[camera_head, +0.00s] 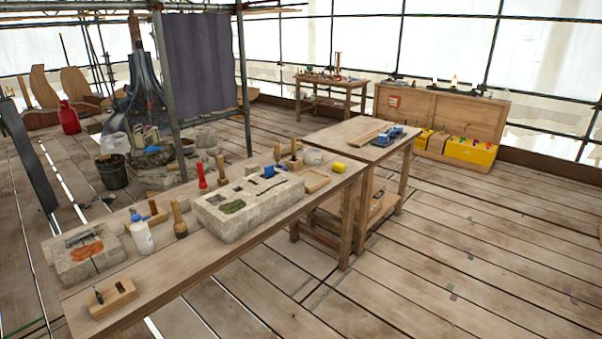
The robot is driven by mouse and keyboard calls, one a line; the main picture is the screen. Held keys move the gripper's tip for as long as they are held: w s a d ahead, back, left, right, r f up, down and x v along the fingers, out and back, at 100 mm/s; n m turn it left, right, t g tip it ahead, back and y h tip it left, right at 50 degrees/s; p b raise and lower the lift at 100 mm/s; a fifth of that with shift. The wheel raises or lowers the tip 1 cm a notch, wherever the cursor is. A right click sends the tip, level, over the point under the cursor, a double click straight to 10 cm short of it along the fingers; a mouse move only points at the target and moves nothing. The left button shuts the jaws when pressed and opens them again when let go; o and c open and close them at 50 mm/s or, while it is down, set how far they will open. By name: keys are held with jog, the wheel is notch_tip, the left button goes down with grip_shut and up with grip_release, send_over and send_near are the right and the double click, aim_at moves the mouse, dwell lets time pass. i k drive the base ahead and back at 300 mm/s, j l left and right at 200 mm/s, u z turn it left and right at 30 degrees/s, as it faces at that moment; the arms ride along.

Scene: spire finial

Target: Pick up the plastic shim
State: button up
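I cannot make out for sure which item is the plastic shim at this size. Small blue pieces (270,171) sit at the far end of the large stone block (247,207) on the long wooden workbench (200,285). Other blue items (391,132) lie on the second wooden table (345,131) beyond it. My gripper is not in view.
The bench also holds a white bottle (142,236), a wooden mallet (179,219), a red-handled tool (201,177) and a smaller stone block (90,255). A wooden chest (437,108) with yellow boxes (469,151) stands at the back right.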

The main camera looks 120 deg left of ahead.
aim_at(269, 171)
jog(key=u, duration=4)
jog(key=i+l, duration=0.25)
jog(key=i, duration=0.6)
jog(key=i+l+z, duration=0.1)
jog(key=i, duration=0.75)
jog(key=i+l, duration=0.25)
jog(key=i, duration=0.6)
jog(key=i+l+z, duration=0.1)
jog(key=i, duration=0.75)
jog(key=l, duration=0.05)
